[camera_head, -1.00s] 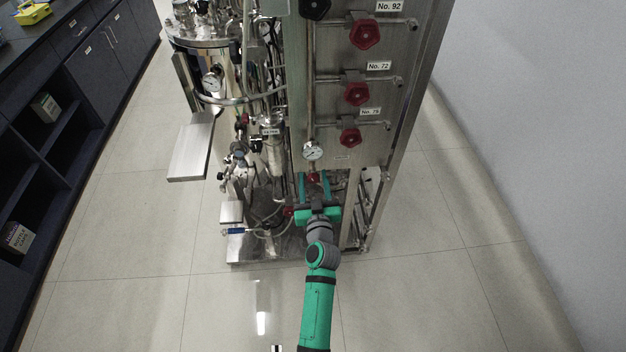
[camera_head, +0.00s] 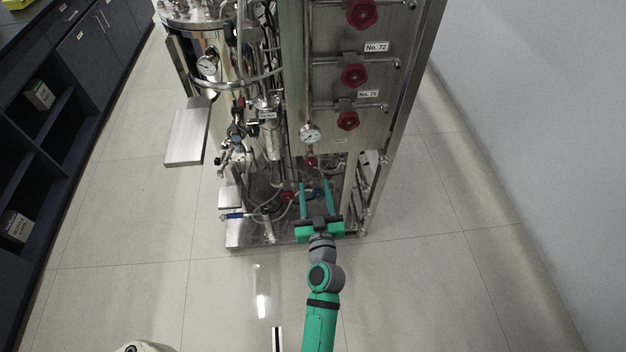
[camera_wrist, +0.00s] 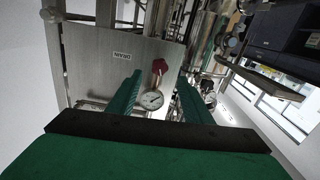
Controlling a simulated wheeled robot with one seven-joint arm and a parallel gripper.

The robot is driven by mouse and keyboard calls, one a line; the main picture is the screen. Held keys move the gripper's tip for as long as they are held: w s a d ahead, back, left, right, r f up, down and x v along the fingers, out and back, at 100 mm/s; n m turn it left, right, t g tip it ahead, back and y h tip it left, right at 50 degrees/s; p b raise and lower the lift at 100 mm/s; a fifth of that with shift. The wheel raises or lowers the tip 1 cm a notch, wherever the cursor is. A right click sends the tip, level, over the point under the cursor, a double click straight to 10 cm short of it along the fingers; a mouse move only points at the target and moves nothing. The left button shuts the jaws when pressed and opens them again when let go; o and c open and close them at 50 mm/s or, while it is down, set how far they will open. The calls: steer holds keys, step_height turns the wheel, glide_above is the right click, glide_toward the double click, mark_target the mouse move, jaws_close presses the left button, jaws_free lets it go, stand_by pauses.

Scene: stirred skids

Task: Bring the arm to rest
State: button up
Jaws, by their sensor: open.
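My green gripper (camera_head: 317,190) is open and empty, its two fingers pointing at the lower part of the steel process skid (camera_head: 325,85). In the head view my arm reaches from the bottom edge to the skid's base. The wrist view shows both fingers (camera_wrist: 160,95) apart, with a round pressure gauge (camera_wrist: 152,100) and a red knob (camera_wrist: 160,66) beyond, between them. I cannot tell whether the fingertips touch any part of the skid.
Red valve knobs (camera_head: 354,76) line the skid panel above my gripper. A steel shelf (camera_head: 187,136) juts out on the left. A dark cabinet (camera_head: 60,110) stands at far left and a white wall (camera_head: 540,130) at right. Tiled floor (camera_head: 150,290) is clear in front.

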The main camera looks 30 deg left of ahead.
steer(key=shift+s+d, duration=0.2)
steer(key=shift+s, duration=0.15)
stand_by(0.3)
steer(key=s+d+f+m+h, duration=0.2)
steer(key=s+d+f+h, duration=0.1)
steer(key=s+d, duration=0.45)
steer(key=s+d+f+m+h, duration=0.2)
steer(key=s+d+f+h, duration=0.1)
steer(key=s+d, duration=0.5)
steer(key=s+d+r+m+h, duration=0.1)
steer(key=s+d+r, duration=0.3)
steer(key=s, duration=0.4)
steer(key=s+d+r+m+h, duration=0.2)
steer(key=s+d+r+h, duration=0.1)
steer(key=s, duration=0.6)
steer(key=shift+s+d+r+m, duration=0.3)
steer(key=shift+d+r, duration=0.15)
steer(key=shift+r, duration=0.15)
